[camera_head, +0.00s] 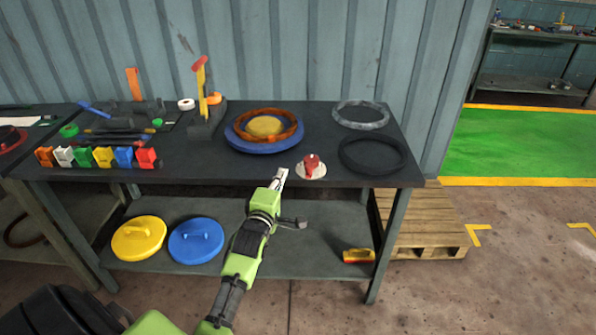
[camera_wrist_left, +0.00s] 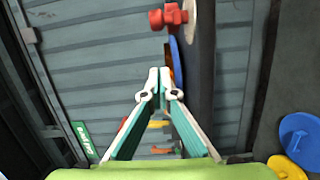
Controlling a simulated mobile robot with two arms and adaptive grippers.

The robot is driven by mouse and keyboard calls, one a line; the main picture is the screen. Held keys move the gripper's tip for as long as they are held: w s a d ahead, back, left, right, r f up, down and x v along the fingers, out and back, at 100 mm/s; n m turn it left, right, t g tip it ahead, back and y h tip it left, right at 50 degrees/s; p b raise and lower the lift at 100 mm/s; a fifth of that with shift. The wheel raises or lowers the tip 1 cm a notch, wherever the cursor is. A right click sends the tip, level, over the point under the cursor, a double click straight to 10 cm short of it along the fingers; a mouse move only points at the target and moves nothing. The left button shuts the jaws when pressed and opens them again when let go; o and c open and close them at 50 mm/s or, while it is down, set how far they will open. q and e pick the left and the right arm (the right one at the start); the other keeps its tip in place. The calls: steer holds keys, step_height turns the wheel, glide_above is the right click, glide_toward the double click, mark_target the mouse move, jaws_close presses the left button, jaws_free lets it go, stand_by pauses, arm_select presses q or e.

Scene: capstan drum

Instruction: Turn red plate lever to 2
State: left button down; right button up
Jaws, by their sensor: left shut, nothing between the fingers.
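The red lever (camera_head: 312,163) sits on a small round white plate (camera_head: 319,173) near the front edge of the dark tabletop, right of the blue disc. Marks on the plate are too small to read. In the left wrist view the red lever (camera_wrist_left: 168,16) and the white plate (camera_wrist_left: 192,20) show at the top, beyond the fingertips. My left gripper (camera_head: 281,174) is just left of the plate and a little nearer to me, apart from the lever. Its fingers (camera_wrist_left: 159,88) are shut and empty. My right gripper is not in view.
A blue disc (camera_head: 240,143) with a rusty ring stands behind left. A black ring (camera_head: 371,155) and a grey ring (camera_head: 360,114) lie right. Several coloured blocks (camera_head: 103,157) line the left front. Yellow (camera_head: 139,238) and blue lids (camera_head: 196,240) lie on the lower shelf.

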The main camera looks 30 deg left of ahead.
mark_target(310, 165)
arm_select(q)
steer(key=shift+w+d+f+p, duration=0.15)
steer(key=shift+w+d, duration=0.3)
steer(key=shift+w, duration=0.3)
steer(key=shift+w+d+r+p, duration=0.1)
steer(key=shift+w+d+p, duration=0.1)
steer(key=shift+w+d, duration=0.35)
steer(key=shift+w+d+f+p, duration=0.15)
steer(key=shift+w+d, duration=0.15)
steer(key=shift+w, duration=0.6)
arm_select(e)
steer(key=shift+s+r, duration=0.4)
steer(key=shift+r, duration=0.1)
arm_select(q)
steer(key=shift+r, duration=0.1)
